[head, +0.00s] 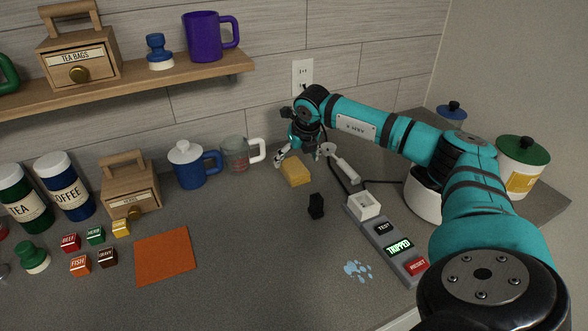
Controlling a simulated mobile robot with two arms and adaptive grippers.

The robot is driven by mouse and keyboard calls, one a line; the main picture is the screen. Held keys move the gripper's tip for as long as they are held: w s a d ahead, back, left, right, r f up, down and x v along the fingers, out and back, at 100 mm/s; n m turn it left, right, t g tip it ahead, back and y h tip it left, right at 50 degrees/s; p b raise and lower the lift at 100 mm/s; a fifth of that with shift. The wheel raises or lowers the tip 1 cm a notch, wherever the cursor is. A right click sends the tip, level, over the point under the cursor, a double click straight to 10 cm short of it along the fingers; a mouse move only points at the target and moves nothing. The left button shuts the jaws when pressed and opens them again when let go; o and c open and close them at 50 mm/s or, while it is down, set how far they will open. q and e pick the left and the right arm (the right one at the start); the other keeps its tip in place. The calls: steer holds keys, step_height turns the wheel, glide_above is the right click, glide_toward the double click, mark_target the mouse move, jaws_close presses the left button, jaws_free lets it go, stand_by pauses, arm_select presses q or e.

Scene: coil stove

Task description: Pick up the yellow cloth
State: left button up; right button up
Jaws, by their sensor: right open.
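The yellow cloth (297,172) is a small thick block shape lying on the grey counter, right of the clear measuring cup. My right gripper (303,157) is open over the far side of the yellow cloth. One finger is near its left far corner and the other is off to its right. I cannot tell whether a finger touches it. My left gripper is not in view.
A blue mug with a white lid (187,165) and the measuring cup (237,155) stand left of the cloth. A black plug (316,206), a device with lit buttons (386,240) and a water spill (357,270) are in front. An orange cloth (165,257) lies left.

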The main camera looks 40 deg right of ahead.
mark_target(294, 166)
steer(key=shift+w+f, duration=0.15)
steer(key=shift+f, duration=0.25)
steer(key=p+x, duration=0.1)
steer(key=x, duration=0.2)
steer(key=shift+w+f+p, duration=0.15)
steer(key=shift+f+p, duration=0.1)
steer(key=shift+p, duration=0.1)
steer(key=shift+w+d+f, duration=0.1)
steer(key=shift+w+f, duration=0.05)
steer(key=shift+f, duration=0.2)
steer(key=shift+f, duration=0.2)
steer(key=c, duration=1.2)
steer(key=shift+c, duration=0.2)
